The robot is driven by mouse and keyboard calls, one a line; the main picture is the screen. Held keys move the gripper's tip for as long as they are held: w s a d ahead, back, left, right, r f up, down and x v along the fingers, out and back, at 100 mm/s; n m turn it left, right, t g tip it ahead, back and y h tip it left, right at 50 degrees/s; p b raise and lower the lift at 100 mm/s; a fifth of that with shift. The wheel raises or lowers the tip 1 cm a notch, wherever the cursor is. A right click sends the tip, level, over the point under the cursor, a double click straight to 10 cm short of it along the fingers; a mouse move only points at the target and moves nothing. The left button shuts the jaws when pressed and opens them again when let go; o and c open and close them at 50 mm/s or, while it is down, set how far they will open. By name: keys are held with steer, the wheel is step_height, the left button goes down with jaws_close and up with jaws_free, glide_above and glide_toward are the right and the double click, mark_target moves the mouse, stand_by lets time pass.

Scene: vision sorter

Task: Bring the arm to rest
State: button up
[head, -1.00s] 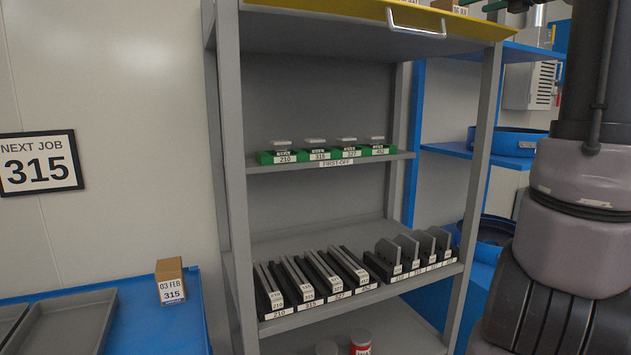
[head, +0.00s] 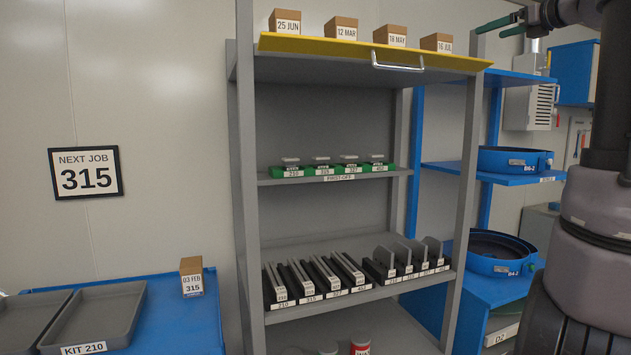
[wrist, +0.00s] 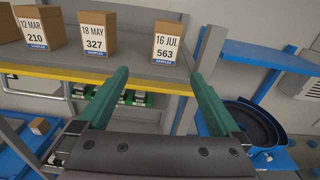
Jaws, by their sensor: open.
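My gripper (head: 502,28) is raised at the upper right in the head view, near the right end of the grey shelf unit's top. In the wrist view its two green fingers (wrist: 158,98) are spread apart with nothing between them. Beyond the fingertips, cardboard boxes stand on the top shelf: one labelled 16 JUL 563 (wrist: 171,45) and one labelled 18 MAY 327 (wrist: 97,36). The fingers appear clear of both boxes. My arm runs down the right side of the head view.
The grey shelf unit (head: 245,200) has a yellow top edge with a handle (head: 398,62), green first-off blocks (head: 333,171) and rows of black holders (head: 315,280). A blue table (head: 160,325) carries grey trays (head: 95,318) and a 315 box (head: 191,277). Blue bins (head: 515,160) stand right.

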steer(key=s+a+f+n+g+h, duration=0.1)
steer(key=s+a+f+n+g, duration=0.2)
steer(key=s+a+f+n, duration=0.4)
steer(key=s+a+f+n+g, duration=0.4)
steer(key=a+f+n, duration=0.2)
steer(key=a+f, duration=0.45)
steer(key=s+a+f+n+g+h, duration=0.2)
steer(key=s+a+f+n+h, duration=0.1)
steer(key=s+f+n, duration=1.1)
steer(key=shift+s+a, duration=0.15)
steer(key=shift+a, duration=0.1)
